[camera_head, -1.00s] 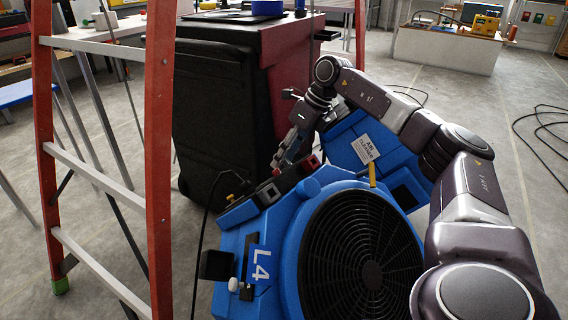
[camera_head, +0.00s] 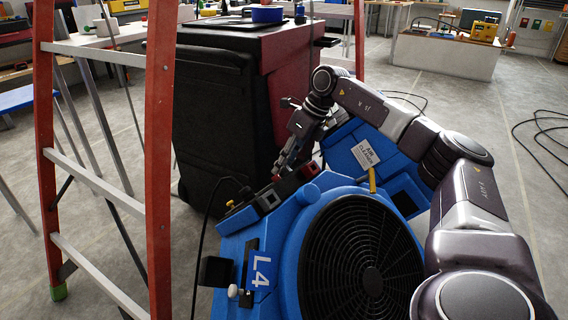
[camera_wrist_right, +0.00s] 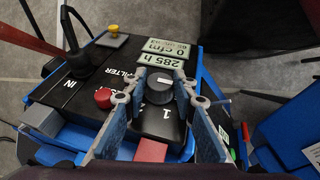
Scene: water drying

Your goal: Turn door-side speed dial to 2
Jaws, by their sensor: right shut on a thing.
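In the right wrist view a dark round dial (camera_wrist_right: 160,89) sits on a black control panel (camera_wrist_right: 75,94), with white marks 1 and 2 printed beside it. My right gripper (camera_wrist_right: 157,98) has its two fingers closed on the dial, one on each side. The dial's pointer is not clear. In the head view my right gripper (camera_head: 284,164) reaches down to the panel at the back of a blue air machine (camera_head: 312,195) labelled L4. There the dial is too small or hidden to make out. My left gripper is not in view.
Near the dial are a red button (camera_wrist_right: 103,97), a yellow knob (camera_wrist_right: 113,29) and displays reading 0 cfm and 285 h (camera_wrist_right: 162,61). A second blue air cleaner (camera_head: 345,150) stands behind. A ladder (camera_head: 158,160) and black bin (camera_head: 213,120) crowd the left.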

